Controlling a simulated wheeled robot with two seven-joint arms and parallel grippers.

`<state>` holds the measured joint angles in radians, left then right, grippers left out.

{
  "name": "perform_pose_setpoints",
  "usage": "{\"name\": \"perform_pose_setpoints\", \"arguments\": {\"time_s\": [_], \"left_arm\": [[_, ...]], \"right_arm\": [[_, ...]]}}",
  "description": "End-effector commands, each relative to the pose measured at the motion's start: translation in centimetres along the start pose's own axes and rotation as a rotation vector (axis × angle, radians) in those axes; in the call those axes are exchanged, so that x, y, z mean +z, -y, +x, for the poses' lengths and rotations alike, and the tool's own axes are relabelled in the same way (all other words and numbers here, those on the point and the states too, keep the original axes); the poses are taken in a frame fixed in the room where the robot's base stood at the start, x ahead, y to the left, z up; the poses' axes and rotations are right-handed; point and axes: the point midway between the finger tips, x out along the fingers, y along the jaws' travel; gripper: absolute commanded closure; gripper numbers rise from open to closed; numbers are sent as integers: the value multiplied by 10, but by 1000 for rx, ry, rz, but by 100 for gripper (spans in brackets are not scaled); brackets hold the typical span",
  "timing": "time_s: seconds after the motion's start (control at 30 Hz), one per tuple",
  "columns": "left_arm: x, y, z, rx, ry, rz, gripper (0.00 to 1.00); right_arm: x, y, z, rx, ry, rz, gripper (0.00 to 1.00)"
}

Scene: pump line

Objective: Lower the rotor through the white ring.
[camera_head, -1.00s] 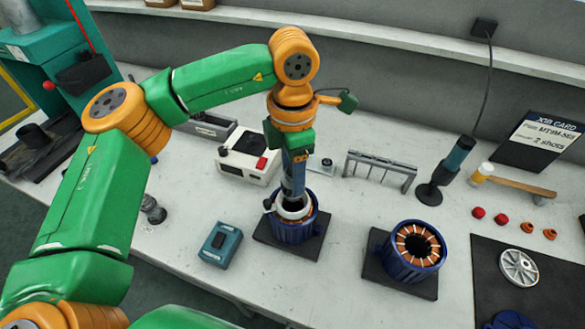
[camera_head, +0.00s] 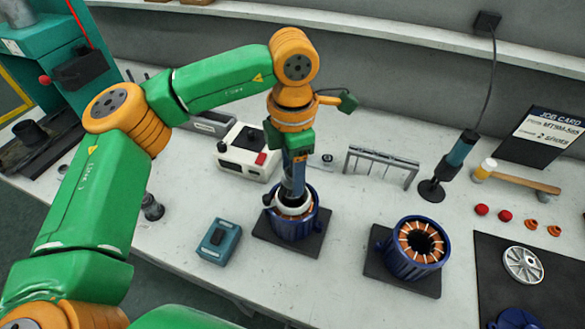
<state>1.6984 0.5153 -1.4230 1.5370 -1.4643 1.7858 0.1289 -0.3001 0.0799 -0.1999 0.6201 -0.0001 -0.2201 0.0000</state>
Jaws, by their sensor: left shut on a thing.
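My left gripper (camera_head: 291,196) points straight down over the left blue motor housing (camera_head: 292,226), which stands on a dark square mat. The white ring (camera_head: 278,205) sits at the top of this housing, around the gripper's lower end. The gripper is shut, but the rotor itself is hidden by the gripper, the ring and the housing. I cannot tell how deep the rotor sits. A second blue housing (camera_head: 412,252) with copper windings and an open dark bore stands to the right. My right gripper is not in view.
A teal box (camera_head: 218,241) stands left of the housing. Behind are a white device with a red button (camera_head: 247,153), a grey rack (camera_head: 380,166) and a tool on a stand (camera_head: 448,170). At right are a mallet (camera_head: 520,181), red caps and a silver wheel (camera_head: 522,264).

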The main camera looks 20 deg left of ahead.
Motion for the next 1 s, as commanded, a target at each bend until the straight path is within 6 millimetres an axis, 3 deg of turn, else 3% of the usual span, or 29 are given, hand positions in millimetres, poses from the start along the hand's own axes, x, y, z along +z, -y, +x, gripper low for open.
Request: {"name": "perform_pose_setpoints", "arguments": {"time_s": [0.57,1.0], "left_arm": [[0,0,0,0,1,0,100],[0,0,12,0,1,0,100]], "right_arm": [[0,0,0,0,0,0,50],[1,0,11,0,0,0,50]]}}
